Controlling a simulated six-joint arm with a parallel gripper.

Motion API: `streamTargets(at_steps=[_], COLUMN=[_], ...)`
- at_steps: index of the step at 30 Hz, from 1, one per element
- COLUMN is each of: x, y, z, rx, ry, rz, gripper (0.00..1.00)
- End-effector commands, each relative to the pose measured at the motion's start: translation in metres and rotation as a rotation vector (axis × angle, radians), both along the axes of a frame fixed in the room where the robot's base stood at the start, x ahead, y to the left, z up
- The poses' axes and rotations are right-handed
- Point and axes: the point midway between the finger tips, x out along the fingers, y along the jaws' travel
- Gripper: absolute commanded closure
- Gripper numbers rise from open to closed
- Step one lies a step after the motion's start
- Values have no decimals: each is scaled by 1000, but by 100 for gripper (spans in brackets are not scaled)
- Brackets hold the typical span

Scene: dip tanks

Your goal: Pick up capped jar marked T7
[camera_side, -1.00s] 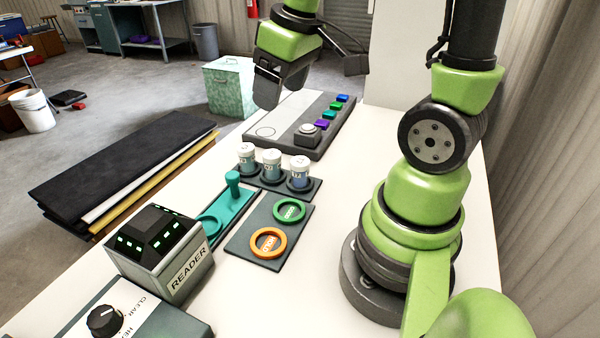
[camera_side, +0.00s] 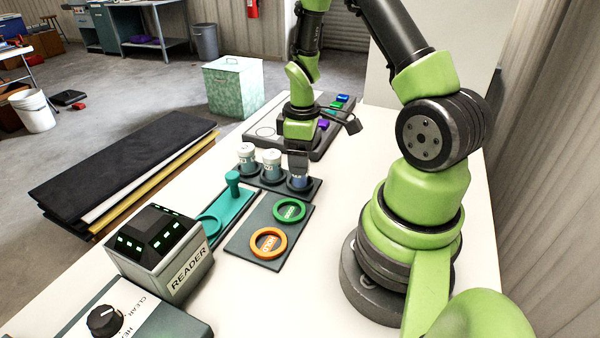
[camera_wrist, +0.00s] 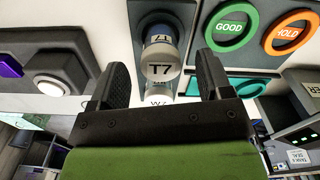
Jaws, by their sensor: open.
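The capped jar marked T7 (camera_wrist: 160,72) shows in the wrist view with its label readable, between the two fingers of my gripper (camera_wrist: 162,64). In the side view my gripper (camera_side: 298,163) is lowered over the right-hand jar (camera_side: 299,182) of the row and hides its cap and upper part. My fingers stand apart, with a gap on each side of the jar in the wrist view. Two other white-capped jars, the left one (camera_side: 247,158) and the middle one (camera_side: 271,164), stand upright in the same dark rack (camera_side: 314,190).
A plate with a green GOOD ring (camera_side: 289,211) and an orange ring (camera_side: 268,244) lies in front of the rack. A teal tray with an upright handle (camera_side: 233,184) is beside it. A button panel (camera_side: 265,131) lies behind; the reader (camera_side: 165,255) stands front left.

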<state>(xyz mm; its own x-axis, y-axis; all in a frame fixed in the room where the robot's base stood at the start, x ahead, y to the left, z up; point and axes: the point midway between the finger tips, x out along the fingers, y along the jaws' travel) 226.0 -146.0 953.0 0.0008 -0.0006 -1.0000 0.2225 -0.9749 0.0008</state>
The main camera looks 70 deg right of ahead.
Motion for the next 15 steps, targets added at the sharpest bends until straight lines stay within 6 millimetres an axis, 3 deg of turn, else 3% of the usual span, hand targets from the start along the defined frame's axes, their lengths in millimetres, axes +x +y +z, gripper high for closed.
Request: streamTargets(at_steps=[7, 15], x=[2, 3], y=[1, 1], z=[-36, -45], rx=[3, 0], ry=[5, 0], rz=[0, 1], gripper=[28, 28])
